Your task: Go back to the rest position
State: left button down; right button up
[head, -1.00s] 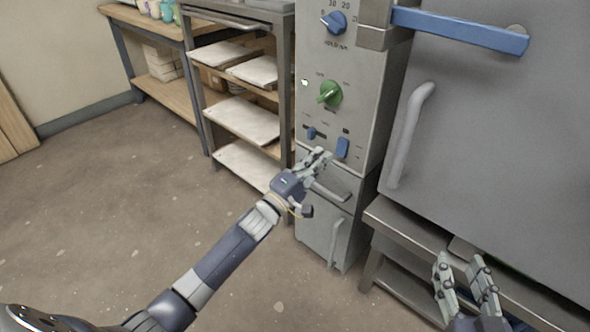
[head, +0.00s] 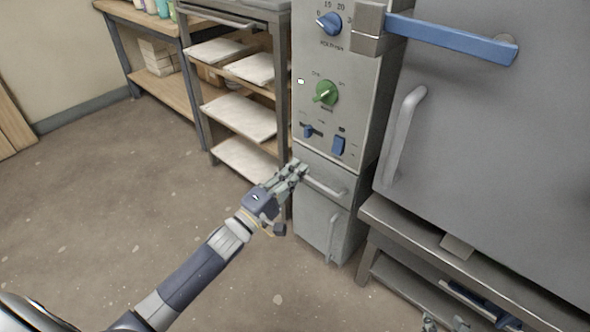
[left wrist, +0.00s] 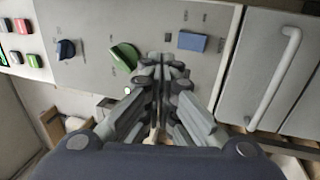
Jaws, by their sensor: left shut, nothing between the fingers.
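My left gripper (head: 298,168) is shut and empty. In the head view it is in front of the grey control cabinet (head: 310,205), below the panel switches and near the drawer handle; whether it touches is unclear. In the left wrist view its closed fingers (left wrist: 164,62) lie together below the green knob (left wrist: 124,57) and the blue switch (left wrist: 192,42). My right gripper (head: 444,323) shows only its fingertips at the bottom edge, apart from each other with nothing seen between them.
The panel carries a blue dial (head: 329,23), and the green knob also shows in the head view (head: 325,92). A large grey door with a pale handle (head: 405,130) stands at right above a metal bench (head: 400,225). A shelf rack (head: 285,110) is behind. Floor at left is clear.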

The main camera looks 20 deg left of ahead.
dwell(0.4)
